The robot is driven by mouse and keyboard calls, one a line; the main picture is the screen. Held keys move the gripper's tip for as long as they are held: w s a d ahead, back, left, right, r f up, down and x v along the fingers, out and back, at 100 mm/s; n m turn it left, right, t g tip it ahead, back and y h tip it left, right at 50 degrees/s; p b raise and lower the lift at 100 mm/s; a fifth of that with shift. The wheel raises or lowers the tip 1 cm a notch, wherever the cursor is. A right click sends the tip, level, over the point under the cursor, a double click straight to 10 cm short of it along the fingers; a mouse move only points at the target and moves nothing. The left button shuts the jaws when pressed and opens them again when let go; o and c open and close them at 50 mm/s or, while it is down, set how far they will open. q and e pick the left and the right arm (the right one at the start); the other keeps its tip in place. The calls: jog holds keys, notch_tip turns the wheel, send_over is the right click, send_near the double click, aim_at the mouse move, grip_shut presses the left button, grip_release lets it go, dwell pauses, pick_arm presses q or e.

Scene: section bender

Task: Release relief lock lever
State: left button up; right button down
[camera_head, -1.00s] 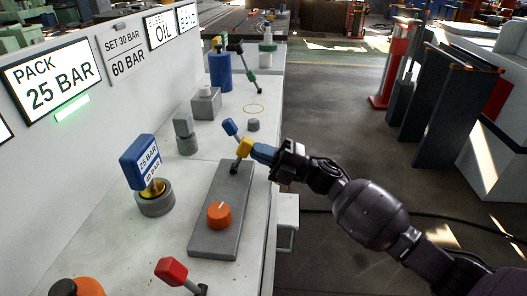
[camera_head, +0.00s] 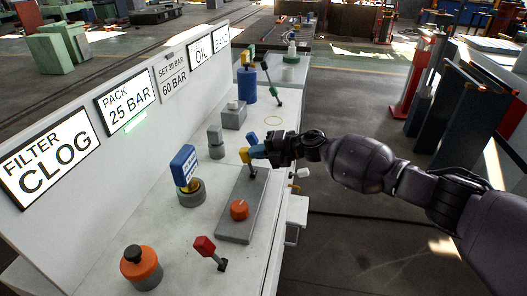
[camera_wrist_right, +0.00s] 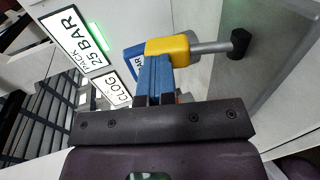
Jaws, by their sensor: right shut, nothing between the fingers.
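A lever with a yellow handle (camera_head: 245,155) stands at the far end of a grey plate (camera_head: 228,222). I take it for the relief lock lever. Its rod leans left toward the panel. The wrist view shows the yellow handle (camera_wrist_right: 168,47) on a grey rod with a black base (camera_wrist_right: 239,43). My right gripper (camera_head: 254,152) is shut with nothing between its blue fingers. The fingertips (camera_wrist_right: 154,62) are right against or just beside the handle; exact contact is hard to tell. My left gripper is out of view.
An orange knob (camera_head: 239,209) sits on the same plate. A blue gauge sign (camera_head: 184,165) stands left, a red lever (camera_head: 205,245) nearer. The sign panel borders the bench; open floor lies right.

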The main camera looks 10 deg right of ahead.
jog(key=shift+w+a+f, duration=0.1)
jog(key=shift+w+a, duration=0.1)
jog(key=shift+a, duration=0.65)
jog(key=shift+r+p, duration=0.3)
jog(key=r+p+v, duration=0.2)
jog(key=p+v, duration=0.1)
jog(key=v, duration=1.1)
jog(key=shift+w+a, duration=0.3)
jog(key=shift+r, duration=0.1)
